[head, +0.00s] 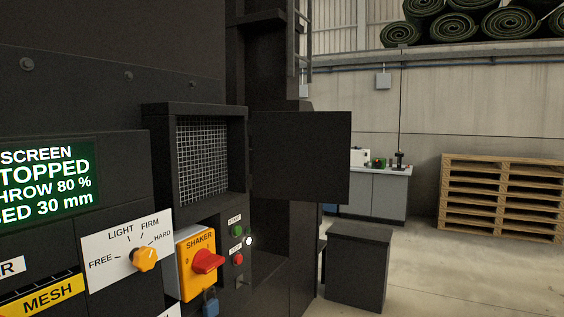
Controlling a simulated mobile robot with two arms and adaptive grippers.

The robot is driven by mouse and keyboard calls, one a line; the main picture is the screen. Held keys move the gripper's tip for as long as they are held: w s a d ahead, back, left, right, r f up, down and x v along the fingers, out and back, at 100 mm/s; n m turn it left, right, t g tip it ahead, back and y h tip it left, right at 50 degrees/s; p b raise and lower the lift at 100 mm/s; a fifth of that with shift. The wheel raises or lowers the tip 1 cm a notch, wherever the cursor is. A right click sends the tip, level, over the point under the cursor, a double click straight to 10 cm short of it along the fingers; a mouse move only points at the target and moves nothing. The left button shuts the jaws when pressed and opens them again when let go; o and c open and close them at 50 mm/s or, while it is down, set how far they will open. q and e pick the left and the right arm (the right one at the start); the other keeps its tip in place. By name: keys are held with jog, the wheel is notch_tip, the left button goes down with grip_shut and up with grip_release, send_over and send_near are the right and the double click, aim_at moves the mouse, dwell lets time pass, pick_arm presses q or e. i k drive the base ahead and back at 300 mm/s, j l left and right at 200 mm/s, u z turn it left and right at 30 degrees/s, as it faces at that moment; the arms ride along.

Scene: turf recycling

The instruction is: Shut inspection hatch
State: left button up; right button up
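The inspection hatch door (301,156) is a dark flat panel. It stands swung open to the right of its opening, hinged at the opening's right side. The framed opening (202,160) shows a wire mesh inside. Neither of my grippers shows in the head view.
Left of and below the opening are a green-lit display (47,183), an orange knob (145,258) and a yellow shaker switch (197,262) with a red handle. A dark box (358,265) stands on the floor below the door. Pallets (500,197) and a grey cabinet (376,192) stand behind. Floor at right is clear.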

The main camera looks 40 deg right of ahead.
aim_at(300, 156)
jog(key=l+u, duration=0.3)
jog(key=u, duration=0.2)
jog(key=i+l+u, duration=0.1)
jog(key=l+u, duration=0.25)
jog(key=u, duration=0.15)
jog(key=l+u, duration=0.1)
jog(key=l, duration=0.35)
jog(key=k+l+u, duration=0.1)
jog(key=l, duration=0.35)
jog(key=k+l+u, duration=0.15)
jog(key=l, duration=0.25)
jog(key=l+u, duration=0.1)
jog(key=l, duration=0.35)
jog(key=k+l+u, duration=0.1)
jog(key=l, duration=0.3)
jog(key=k+l+u, duration=0.1)
jog(key=l, duration=0.3)
jog(key=k+l, duration=0.15)
jog(key=l, duration=0.2)
jog(key=k+l, duration=0.1)
jog(key=l, duration=0.25)
jog(key=k+l, duration=0.15)
jog(key=l, duration=0.25)
jog(key=k+l, duration=0.1)
jog(key=l, duration=0.25)
jog(key=k+l, duration=0.15)
jog(key=l, duration=0.2)
